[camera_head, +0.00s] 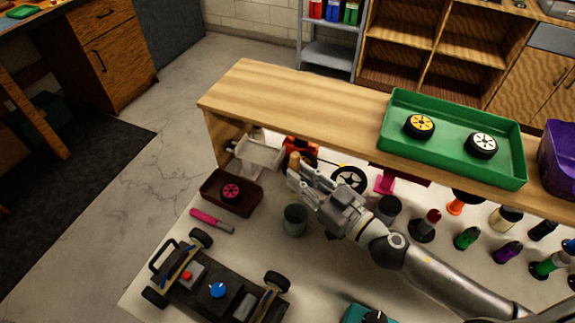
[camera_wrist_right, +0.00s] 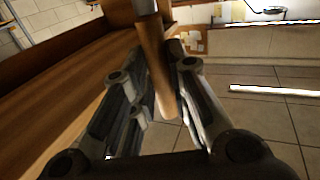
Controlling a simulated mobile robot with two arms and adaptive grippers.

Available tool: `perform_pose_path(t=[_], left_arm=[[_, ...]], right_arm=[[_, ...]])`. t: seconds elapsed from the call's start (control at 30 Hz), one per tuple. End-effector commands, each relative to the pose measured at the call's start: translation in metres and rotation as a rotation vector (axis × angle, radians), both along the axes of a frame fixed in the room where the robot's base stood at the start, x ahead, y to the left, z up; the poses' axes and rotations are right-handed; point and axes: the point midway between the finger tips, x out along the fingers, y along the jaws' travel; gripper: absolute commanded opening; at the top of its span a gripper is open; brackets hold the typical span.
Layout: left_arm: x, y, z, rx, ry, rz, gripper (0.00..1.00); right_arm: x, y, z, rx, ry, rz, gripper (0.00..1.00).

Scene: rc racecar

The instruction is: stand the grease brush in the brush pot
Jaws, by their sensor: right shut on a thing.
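The grease brush shows as a tan wooden handle (camera_head: 294,161) at my right gripper (camera_head: 299,179). In the right wrist view the handle (camera_wrist_right: 154,62) lies between the fingers (camera_wrist_right: 160,85), with a grey part at its upper end. My right gripper is shut on it and holds it above the worktop, under the shelf's front edge. The bristles cannot be made out. A grey-green, open-topped cup (camera_head: 294,218), which looks like the brush pot, stands on the worktop just below the gripper in the head view. The brush is outside it. My left gripper is not in view.
A wooden shelf (camera_head: 300,105) runs behind, bearing a green tray (camera_head: 455,155) with two wheels. A brown tray (camera_head: 232,205), a pink-handled tool (camera_head: 211,221) and a car chassis (camera_head: 215,290) lie left of the cup. A dark pot (camera_head: 388,208) and several bottles stand right.

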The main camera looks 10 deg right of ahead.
Motion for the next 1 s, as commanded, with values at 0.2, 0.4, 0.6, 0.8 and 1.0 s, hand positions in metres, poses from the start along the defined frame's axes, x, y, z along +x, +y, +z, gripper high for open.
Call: perform_pose_path(t=[0.2, 0.4, 0.6, 0.8, 1.0], left_arm=[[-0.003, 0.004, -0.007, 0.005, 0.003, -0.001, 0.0], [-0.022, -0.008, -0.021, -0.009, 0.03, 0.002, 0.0], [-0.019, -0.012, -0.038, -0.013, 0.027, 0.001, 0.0], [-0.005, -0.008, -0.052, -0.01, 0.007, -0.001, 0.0], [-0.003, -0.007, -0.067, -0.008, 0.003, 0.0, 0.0]], right_arm=[[0.0, 0.0, -0.007, 0.0, 0.001, 0.0, 0.0], [0.0, 0.0, -0.021, -0.001, 0.001, 0.0, 0.0], [0.0, 0.0, -0.037, -0.001, 0.001, 0.0, 0.0], [-0.001, 0.0, -0.053, -0.001, 0.0, 0.0, 0.0], [-0.001, 0.0, -0.069, 0.0, 0.001, 0.0, 0.0]])
